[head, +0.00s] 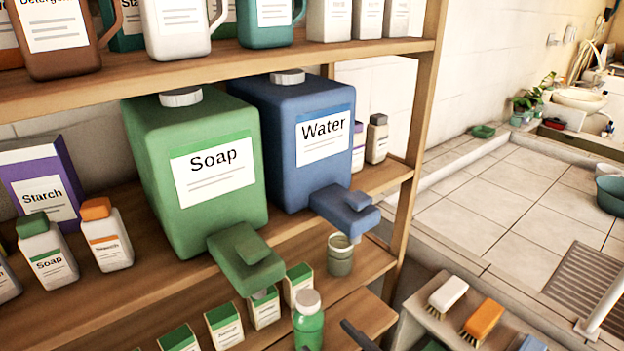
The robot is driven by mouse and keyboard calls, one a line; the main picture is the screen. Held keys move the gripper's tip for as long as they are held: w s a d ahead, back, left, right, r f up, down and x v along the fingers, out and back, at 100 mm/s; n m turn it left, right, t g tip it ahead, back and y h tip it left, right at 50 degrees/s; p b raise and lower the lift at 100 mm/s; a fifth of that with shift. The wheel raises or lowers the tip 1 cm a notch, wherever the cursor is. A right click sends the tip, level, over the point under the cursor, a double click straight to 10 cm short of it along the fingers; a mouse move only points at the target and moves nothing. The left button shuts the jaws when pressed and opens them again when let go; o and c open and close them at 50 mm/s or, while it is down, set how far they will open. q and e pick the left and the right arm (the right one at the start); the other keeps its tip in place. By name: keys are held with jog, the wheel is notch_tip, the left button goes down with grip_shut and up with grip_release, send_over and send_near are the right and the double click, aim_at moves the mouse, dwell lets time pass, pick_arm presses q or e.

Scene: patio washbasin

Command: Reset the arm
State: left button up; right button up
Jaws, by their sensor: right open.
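My right gripper (390,336) shows only in part at the bottom edge of the head view, as dark finger parts. It is open, in front of the lower shelf and right of a green bottle (309,322). Nothing shows between its fingers. Most of my right arm is out of view. My left gripper is not in view.
A green Soap dispenser (166,228) and a blue Water dispenser (279,175) stand on the wooden shelf (425,110). A small cup (340,262) sits below the blue spout. Brushes (482,318) lie at lower right. The tiled floor (490,205) beyond is mostly clear.

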jog(key=shift+w+d+m+h, duration=0.1)
jog(key=shift+d+m+h, duration=0.2)
jog(key=shift+m, duration=0.3)
jog(key=shift+w+d+m+h, duration=0.1)
jog(key=shift+d+m+h, duration=0.15)
jog(key=shift+m, duration=0.35)
jog(key=s+d+f+m+g+h, duration=0.1)
jog(key=s+d+f+m+h, duration=0.25)
jog(key=m, duration=0.65)
jog(key=d+f+m+g+h, duration=0.1)
jog(key=d+f+m+h, duration=0.2)
jog(key=d+m+h, duration=0.5)
jog(key=s+d+f+m+g+y, duration=0.15)
jog(key=s+f+m+g, duration=0.25)
jog(key=s+m, duration=0.65)
jog(key=s+d+f+m+g+y, duration=0.1)
jog(key=s+d+f+m+g, duration=0.3)
jog(key=s+m, duration=0.65)
notch_tip(320, 180, down, 29)
jog(key=s+a+g, duration=0.1)
jog(key=a+g, duration=0.1)
jog(key=s+d+f+g, duration=0.1)
jog(key=s+d+f, duration=0.1)
jog(key=s+f, duration=1.4)
jog(key=shift+s+d+f+n, duration=0.3)
jog(key=shift+d+f+n, duration=0.1)
jog(key=shift+f, duration=0.3)
